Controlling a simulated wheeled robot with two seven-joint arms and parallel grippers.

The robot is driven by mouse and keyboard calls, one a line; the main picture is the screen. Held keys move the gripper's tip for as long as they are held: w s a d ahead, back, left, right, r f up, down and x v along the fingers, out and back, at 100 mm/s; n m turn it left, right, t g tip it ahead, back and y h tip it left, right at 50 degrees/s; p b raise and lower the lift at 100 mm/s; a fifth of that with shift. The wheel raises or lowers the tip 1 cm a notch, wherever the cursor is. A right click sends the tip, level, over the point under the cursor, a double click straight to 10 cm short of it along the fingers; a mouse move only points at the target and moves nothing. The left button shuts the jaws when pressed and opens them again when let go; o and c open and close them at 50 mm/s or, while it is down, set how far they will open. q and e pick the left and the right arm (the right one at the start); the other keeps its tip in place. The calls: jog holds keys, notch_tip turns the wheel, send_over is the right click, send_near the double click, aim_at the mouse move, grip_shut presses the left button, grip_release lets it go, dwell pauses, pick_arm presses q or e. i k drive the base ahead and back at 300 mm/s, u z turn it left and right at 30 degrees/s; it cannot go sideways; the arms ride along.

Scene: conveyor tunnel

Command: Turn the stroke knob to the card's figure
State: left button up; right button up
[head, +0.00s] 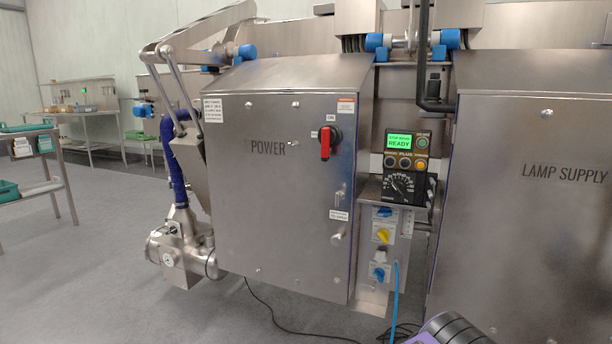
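A small black control box (405,165) stands on a ledge between two large steel cabinets. Its green screen (399,142) reads READY. Below the buttons is a dark dial (402,186) with a white scale, likely the stroke knob; its setting is too small to read. I cannot pick out the card for certain; a white strip with marks (408,221) hangs below the box. Neither gripper shows. A purple and dark rounded part, probably of my own arm, shows at the bottom edge, well below the box.
The POWER cabinet (270,190) with a red switch handle (326,142) stands left of the box. The LAMP SUPPLY cabinet (530,220) stands right. Sockets with blue and yellow plugs (382,236) sit below the box. A blue cable (394,300) hangs to the floor.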

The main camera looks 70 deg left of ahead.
aim_at(397, 187)
jog(key=u, duration=0.75)
jog(key=i, duration=1.15)
jog(key=u, duration=0.35)
